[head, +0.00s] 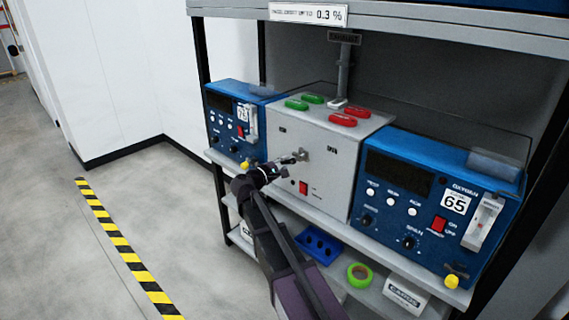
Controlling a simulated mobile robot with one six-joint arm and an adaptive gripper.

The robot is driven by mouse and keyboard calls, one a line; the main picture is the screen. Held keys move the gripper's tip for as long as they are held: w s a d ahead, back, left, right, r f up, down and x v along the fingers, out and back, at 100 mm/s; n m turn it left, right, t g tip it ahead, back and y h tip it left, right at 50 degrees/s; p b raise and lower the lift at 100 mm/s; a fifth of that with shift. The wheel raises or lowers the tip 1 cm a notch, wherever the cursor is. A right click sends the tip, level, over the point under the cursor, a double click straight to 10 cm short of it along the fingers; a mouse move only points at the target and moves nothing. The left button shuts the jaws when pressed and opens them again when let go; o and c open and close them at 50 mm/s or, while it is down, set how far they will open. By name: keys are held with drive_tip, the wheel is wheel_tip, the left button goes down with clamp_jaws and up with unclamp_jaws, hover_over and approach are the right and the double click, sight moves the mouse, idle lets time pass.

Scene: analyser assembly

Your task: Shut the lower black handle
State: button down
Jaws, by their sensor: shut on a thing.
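A grey box (325,132) stands on the shelf between two blue analysers. A metal valve fitting (304,154) sticks out of the middle of its front. My gripper (292,159) is at this fitting, reaching in from the lower left. Its jaws are shut on a small dark piece there, which I take to be the lower black handle. The handle is small and mostly hidden by my fingers, so its exact angle cannot be told.
Blue analysers stand left (226,112) and right (420,190) of the box. A red switch (303,188) is just below the gripper. Red and green handles lie on top of the box. The lower shelf holds a blue rack (318,243) and green tape (360,275). Open floor is left.

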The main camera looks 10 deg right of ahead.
drive_tip(key=n, duration=0.2)
drive_tip(key=f+n+b, duration=0.1)
drive_tip(key=shift+s+d, duration=0.3)
drive_tip(key=shift+s, duration=0.05)
drive_tip(key=n, duration=0.3)
drive_tip(key=s+d+n, duration=0.1)
drive_tip(key=n, duration=0.2)
drive_tip(key=s+f+n+b, duration=0.1)
drive_tip(key=n, duration=0.2)
drive_tip(key=shift+s+d, duration=0.1)
drive_tip(key=shift+d, duration=0.15)
drive_tip(key=shift+f, duration=0.1)
drive_tip(key=c, duration=0.6)
unclamp_jaws()
drive_tip(key=shift+a, duration=0.1)
